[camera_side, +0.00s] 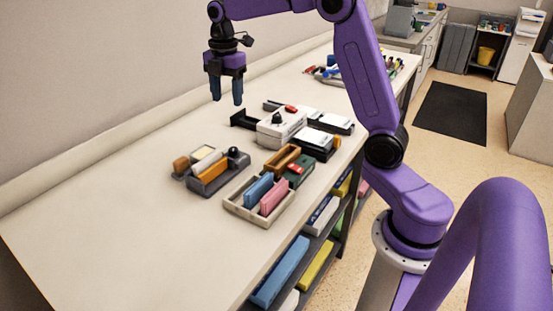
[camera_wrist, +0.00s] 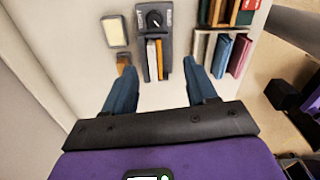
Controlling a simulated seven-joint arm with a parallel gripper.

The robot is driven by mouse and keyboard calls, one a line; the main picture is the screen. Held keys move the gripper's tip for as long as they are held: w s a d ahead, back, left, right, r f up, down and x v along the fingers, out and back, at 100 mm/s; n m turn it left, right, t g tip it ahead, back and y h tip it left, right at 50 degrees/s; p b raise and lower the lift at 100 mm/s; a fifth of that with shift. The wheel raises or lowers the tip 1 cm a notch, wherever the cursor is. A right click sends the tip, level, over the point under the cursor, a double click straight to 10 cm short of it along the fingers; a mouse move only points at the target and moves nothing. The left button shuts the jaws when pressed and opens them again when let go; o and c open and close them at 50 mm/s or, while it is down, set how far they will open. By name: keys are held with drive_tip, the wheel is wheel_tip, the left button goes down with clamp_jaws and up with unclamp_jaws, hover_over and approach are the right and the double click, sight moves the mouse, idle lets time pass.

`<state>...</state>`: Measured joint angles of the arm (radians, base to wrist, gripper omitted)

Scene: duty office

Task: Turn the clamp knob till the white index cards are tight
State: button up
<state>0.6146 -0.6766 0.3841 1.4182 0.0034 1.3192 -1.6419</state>
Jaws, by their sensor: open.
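The grey clamp (camera_side: 222,179) stands on the counter left of the wooden tray. Its black knob (camera_side: 233,152) sits at one end, and in the wrist view it is a round dial (camera_wrist: 155,18) with a pale pointer mark and lettering at its sides. The white index cards (camera_wrist: 151,58) stand in the clamp's slot beside an orange-brown piece (camera_wrist: 160,60). I cannot tell whether the cards are tight. My gripper (camera_side: 227,95) is open and empty, pointing down well above the counter. In the wrist view its blue fingers (camera_wrist: 160,68) frame the clamp's card end, apart from the knob.
A cream pad (camera_wrist: 115,31) and a brown stamp (camera_side: 181,165) lie beside the clamp. A wooden tray (camera_side: 233,206) with blue and pink blocks stands close by. A white box device (camera_side: 280,128) stands behind. The counter's near left part is clear.

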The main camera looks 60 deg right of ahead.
drive_tip(key=s+a+f+m, duration=0.2)
drive_tip(key=s+a, duration=0.4)
drive_tip(key=s, duration=0.6)
drive_tip(key=s+a+f+m, duration=0.1)
drive_tip(key=s+a+m, duration=0.1)
drive_tip(key=s+a, duration=0.5)
drive_tip(key=shift+s+f+m, duration=0.35)
drive_tip(key=shift+s+m, duration=0.05)
drive_tip(key=shift+s, duration=1.95)
drive_tip(key=shift+a, duration=0.1)
